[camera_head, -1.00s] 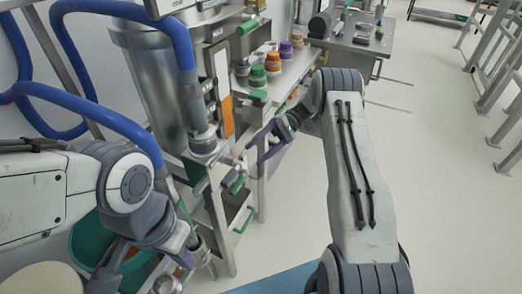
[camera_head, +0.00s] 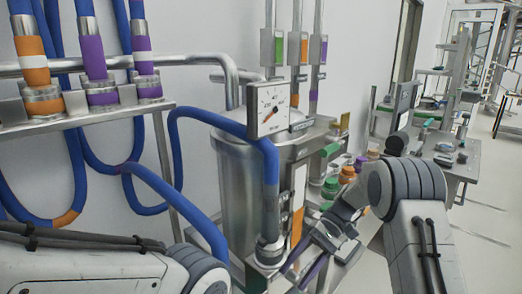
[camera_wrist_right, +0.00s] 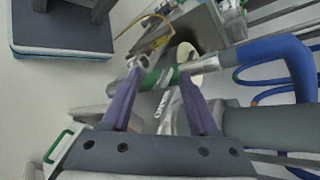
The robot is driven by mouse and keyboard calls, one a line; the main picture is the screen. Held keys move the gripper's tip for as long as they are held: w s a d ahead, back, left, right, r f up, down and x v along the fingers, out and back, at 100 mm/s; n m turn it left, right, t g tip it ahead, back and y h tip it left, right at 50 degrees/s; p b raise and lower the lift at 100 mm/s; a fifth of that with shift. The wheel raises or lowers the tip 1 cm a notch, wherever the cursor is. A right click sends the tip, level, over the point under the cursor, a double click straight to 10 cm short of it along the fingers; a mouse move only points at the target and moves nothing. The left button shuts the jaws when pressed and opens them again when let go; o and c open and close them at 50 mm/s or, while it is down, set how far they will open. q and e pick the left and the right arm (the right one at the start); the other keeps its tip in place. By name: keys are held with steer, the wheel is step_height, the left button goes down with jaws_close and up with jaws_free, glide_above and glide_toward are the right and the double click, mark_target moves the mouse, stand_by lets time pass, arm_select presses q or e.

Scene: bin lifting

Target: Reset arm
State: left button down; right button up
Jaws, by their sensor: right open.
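My right arm reaches in from the right in the head view, its gripper (camera_head: 298,270) low in front of the steel tank (camera_head: 245,185). In the right wrist view the gripper's two purple fingers (camera_wrist_right: 161,76) stand apart. A green-gripped valve handle (camera_wrist_right: 162,78) shows in the gap between the fingertips; I cannot tell whether they touch it. My left arm (camera_head: 110,262) lies along the bottom left of the head view. Its gripper is out of frame.
A dial gauge (camera_head: 268,107) stands in front of the tank. Blue hoses (camera_head: 185,208) loop at the left beneath a steel rack (camera_head: 75,120). Orange-lidded and other jars (camera_head: 347,174) stand on a bench beyond my right gripper. Open floor (camera_head: 487,225) lies at the right.

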steer(key=s+a+r+n+t+h+p, duration=0.1)
steer(key=s+a+r+n+h, duration=0.15)
steer(key=s, duration=0.45)
steer(key=s+a+r+n+t+h+p, duration=0.1)
steer(key=s+a+r+t+h+p, duration=0.1)
steer(key=s+a+r+h, duration=0.3)
steer(key=s+d+n+t+p, duration=0.1)
steer(key=s+d+n+t, duration=0.1)
steer(key=s, duration=0.9)
steer(key=n+t, duration=0.1)
steer(key=t, duration=0.1)
steer(key=shift+d+r+n+t+h, duration=0.3)
steer(key=shift+d+n+t+h, duration=0.05)
steer(key=shift+d+t, duration=0.05)
steer(key=shift+s, duration=0.1)
